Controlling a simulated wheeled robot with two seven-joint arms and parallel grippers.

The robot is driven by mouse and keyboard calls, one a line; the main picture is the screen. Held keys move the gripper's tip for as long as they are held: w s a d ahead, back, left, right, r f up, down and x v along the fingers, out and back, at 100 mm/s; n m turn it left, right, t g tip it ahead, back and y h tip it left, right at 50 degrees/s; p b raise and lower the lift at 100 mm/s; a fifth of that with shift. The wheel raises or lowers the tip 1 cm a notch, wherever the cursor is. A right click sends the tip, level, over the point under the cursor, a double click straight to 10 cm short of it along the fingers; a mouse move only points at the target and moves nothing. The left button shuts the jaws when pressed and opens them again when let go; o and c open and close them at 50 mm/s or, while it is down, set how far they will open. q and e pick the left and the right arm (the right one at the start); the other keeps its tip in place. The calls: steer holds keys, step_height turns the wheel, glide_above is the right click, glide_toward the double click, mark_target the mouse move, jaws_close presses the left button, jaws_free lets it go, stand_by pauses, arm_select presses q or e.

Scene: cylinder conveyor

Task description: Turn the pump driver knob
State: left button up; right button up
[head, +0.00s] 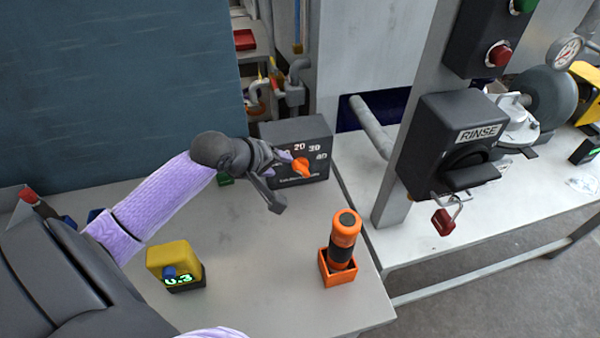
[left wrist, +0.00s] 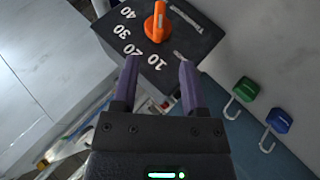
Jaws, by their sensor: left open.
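The pump driver is a dark grey box (head: 318,132) at the back of the near table, with white numbers on its face. Its orange knob (head: 300,167) sits on that face. In the left wrist view the knob (left wrist: 156,24) is near the top, beyond the fingertips, on the box (left wrist: 190,42) marked 10 to 40. My left gripper (head: 283,180) is open, in front of the box face and close to the knob in the head view. The left wrist view shows its two purple fingers (left wrist: 159,70) apart, with nothing between them. My right gripper is not in view.
An orange-and-black cylinder (head: 344,240) stands in an orange holder on the near table. A yellow device (head: 173,262) reads 0.3. A RINSE switch box (head: 455,145) with a red padlock (head: 443,222) is mounted at right. The table's middle (head: 240,240) is clear.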

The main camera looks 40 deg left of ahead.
mark_target(295, 168)
arm_select(q)
steer(key=b+x, duration=0.4)
steer(key=x, duration=0.5)
steer(key=shift+w+d+f, duration=0.2)
steer(key=shift+f, duration=0.1)
jaws_close()
